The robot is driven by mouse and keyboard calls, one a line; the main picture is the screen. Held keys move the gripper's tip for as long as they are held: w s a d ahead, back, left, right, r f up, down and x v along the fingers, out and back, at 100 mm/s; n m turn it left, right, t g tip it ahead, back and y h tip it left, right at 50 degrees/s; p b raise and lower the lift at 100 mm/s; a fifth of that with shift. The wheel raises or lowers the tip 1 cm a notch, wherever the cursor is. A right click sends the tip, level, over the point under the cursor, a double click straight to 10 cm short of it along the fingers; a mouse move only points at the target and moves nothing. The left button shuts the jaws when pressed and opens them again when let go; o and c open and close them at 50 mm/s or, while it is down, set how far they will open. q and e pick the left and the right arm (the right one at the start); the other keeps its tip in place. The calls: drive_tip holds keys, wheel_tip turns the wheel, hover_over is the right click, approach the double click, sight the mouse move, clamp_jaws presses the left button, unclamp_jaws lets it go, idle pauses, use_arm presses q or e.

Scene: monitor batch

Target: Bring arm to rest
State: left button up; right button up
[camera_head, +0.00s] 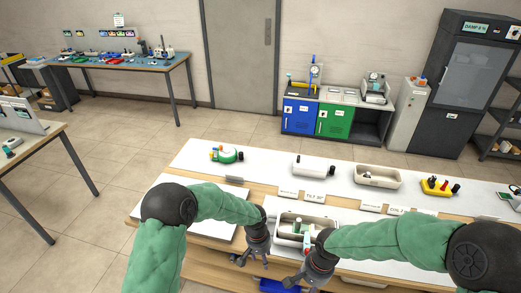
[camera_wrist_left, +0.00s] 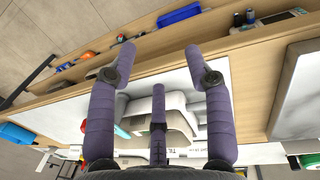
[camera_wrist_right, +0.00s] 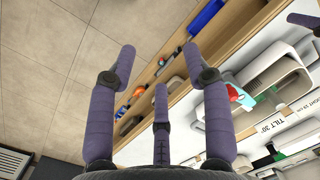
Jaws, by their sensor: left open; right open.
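My left gripper (camera_head: 252,260) hangs over the front edge of the workbench (camera_head: 160,200), with its arm coming in from the left. In the left wrist view its purple fingers (camera_wrist_left: 160,62) are spread, with nothing between them. My right gripper (camera_head: 302,284) hangs low at the bench front, to the right of the left one. In the right wrist view its fingers (camera_wrist_right: 160,62) are also spread and empty. Both grippers are apart from each other. A light grey bin (camera_head: 284,240) holding a green-and-white item lies just behind them, partly hidden by the right arm.
On the bench stand a green round device (camera_head: 228,154), a white device (camera_head: 314,166), a beige tray (camera_head: 392,182) and a yellow block with knobs (camera_head: 436,188). A lower shelf holds a blue bin (camera_head: 278,286) and small parts. Open floor (camera_head: 110,205) lies left of the bench.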

use_arm(q)
drive_tip(key=s+a+f+n+h+b, duration=0.1)
drive_tip(key=s+a+f+b, duration=0.1)
drive_tip(key=s+f, duration=0.3)
drive_tip(key=s+a+f+n+h+b, duration=0.1)
drive_tip(key=s+a+f+n+b, duration=0.1)
drive_tip(key=s+a+f, duration=0.3)
drive_tip(key=s+a+f+n+t+b, duration=0.1)
drive_tip(key=s+a+f+b, duration=0.1)
drive_tip(key=s+f, duration=0.5)
drive_tip(key=s+a, duration=0.1)
drive_tip(key=s, duration=0.3)
drive_tip(key=shift+s+a+h, duration=0.25)
drive_tip(key=shift+s+h, duration=0.05)
drive_tip(key=shift+h, duration=0.1)
use_arm(e)
drive_tip(key=s+a+f+n+y, duration=0.1)
drive_tip(key=s+f, duration=0.3)
drive_tip(key=f, duration=0.8)
drive_tip(key=s+a+f+n+y, duration=0.1)
drive_tip(key=s+a+f+n, duration=0.2)
drive_tip(key=f, duration=1)
drive_tip(key=shift+s+a+f+t+y, duration=0.15)
drive_tip(key=shift+s+a+t+y, duration=0.15)
drive_tip(key=shift+s+t, duration=0.15)
